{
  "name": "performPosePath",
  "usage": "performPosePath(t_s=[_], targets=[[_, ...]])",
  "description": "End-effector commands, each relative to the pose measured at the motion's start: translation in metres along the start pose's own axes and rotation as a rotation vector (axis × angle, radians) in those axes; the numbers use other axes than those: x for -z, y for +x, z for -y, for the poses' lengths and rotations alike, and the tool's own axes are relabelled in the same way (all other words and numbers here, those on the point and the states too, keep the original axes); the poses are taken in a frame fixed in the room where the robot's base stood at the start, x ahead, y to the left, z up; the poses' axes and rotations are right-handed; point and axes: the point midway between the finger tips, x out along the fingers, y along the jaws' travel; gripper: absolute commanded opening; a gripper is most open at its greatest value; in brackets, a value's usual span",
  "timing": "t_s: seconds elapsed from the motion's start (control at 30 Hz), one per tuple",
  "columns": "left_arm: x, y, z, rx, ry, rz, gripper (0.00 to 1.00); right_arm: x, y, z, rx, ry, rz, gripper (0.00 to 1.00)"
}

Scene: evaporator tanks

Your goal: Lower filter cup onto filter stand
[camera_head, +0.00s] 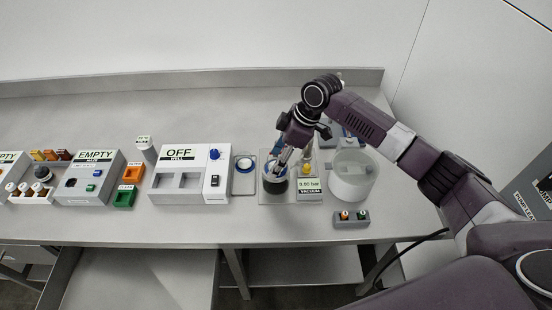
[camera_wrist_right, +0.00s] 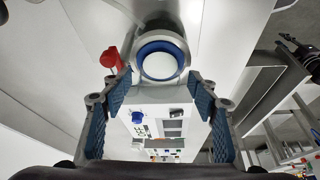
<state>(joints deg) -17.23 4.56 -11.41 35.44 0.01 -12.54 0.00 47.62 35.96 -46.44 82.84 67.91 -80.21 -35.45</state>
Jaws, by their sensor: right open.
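My right gripper (camera_head: 283,164) points down over a dark round vessel (camera_head: 276,185) at the vacuum station in the head view. Its fingers (camera_wrist_right: 165,112) are spread apart in the wrist view. A round piece with a white face and blue ring (camera_wrist_right: 160,64) shows between and beyond the fingertips there, with nothing visibly gripped. The arm hides part of the vessel, and I cannot tell which round piece is the filter cup or the filter stand. My left gripper is out of view.
A pressure readout (camera_head: 310,184) stands right of the vessel, with a translucent tub (camera_head: 351,176) beyond it. The hotplate box marked OFF (camera_head: 180,153) stands to the left. A red knob (camera_wrist_right: 110,58) is close to one finger. The bench's back strip is clear.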

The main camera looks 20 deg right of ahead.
Motion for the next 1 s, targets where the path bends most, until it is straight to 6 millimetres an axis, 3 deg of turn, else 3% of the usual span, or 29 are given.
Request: performPosePath(t_s=[0.17,0.6,0.77,1.0], targets=[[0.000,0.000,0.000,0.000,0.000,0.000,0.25,0.001,-0.020,-0.001,-0.004,-0.001,-0.002,0.54],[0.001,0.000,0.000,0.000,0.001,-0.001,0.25,0.001,-0.105,-0.001,-0.003,0.000,-0.002,0.54],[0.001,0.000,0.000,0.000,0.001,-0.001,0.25,0.000,-0.118,-0.001,-0.001,0.001,0.000,0.54],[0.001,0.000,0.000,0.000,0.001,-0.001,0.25,0.000,-0.120,0.000,-0.001,0.001,0.000,0.54]])
